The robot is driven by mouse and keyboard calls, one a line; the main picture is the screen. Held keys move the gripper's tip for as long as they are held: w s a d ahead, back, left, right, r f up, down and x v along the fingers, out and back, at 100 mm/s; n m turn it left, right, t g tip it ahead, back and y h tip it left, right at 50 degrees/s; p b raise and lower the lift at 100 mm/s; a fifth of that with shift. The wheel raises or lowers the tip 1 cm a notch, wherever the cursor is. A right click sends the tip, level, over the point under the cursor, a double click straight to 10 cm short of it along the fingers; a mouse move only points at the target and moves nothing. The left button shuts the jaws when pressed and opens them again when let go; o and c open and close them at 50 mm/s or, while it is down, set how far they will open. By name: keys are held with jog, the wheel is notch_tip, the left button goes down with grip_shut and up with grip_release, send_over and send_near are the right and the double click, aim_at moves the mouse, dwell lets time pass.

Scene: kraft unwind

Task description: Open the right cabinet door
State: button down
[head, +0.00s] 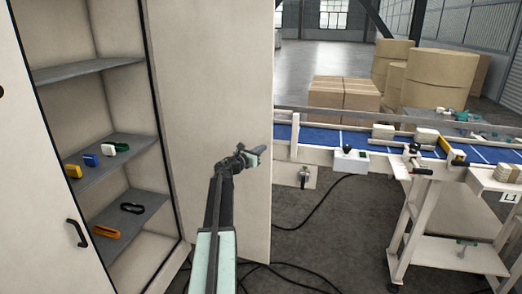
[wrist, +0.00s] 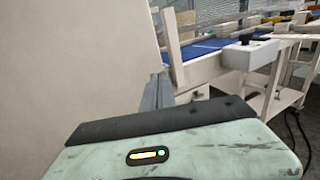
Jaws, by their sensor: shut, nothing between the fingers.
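The right cabinet door (head: 215,75) stands swung wide open, a plain beige panel to the right of the cabinet's interior. It also fills the left of the wrist view (wrist: 75,60). No handle shows on its visible face. My gripper (head: 257,152) is in front of this panel in the head view, close to its free right edge. Its fingers are shut and empty; in the wrist view they (wrist: 156,92) show as a narrow grey shape beside the door's edge. I cannot tell whether they touch the door. The left door (head: 40,190) with its black handle (head: 77,233) is at the left.
Cabinet shelves (head: 100,155) hold small coloured items, an orange tool (head: 106,231) and a black one (head: 132,208). A blue conveyor (head: 325,137) and a white cart (head: 450,225) stand to the right. Black cables (head: 320,215) lie on the grey floor.

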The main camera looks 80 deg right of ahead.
jog(key=w+a, duration=0.2)
jog(key=a, duration=1.1)
jog(key=shift+w+a, duration=0.2)
jog(key=shift+w, duration=0.1)
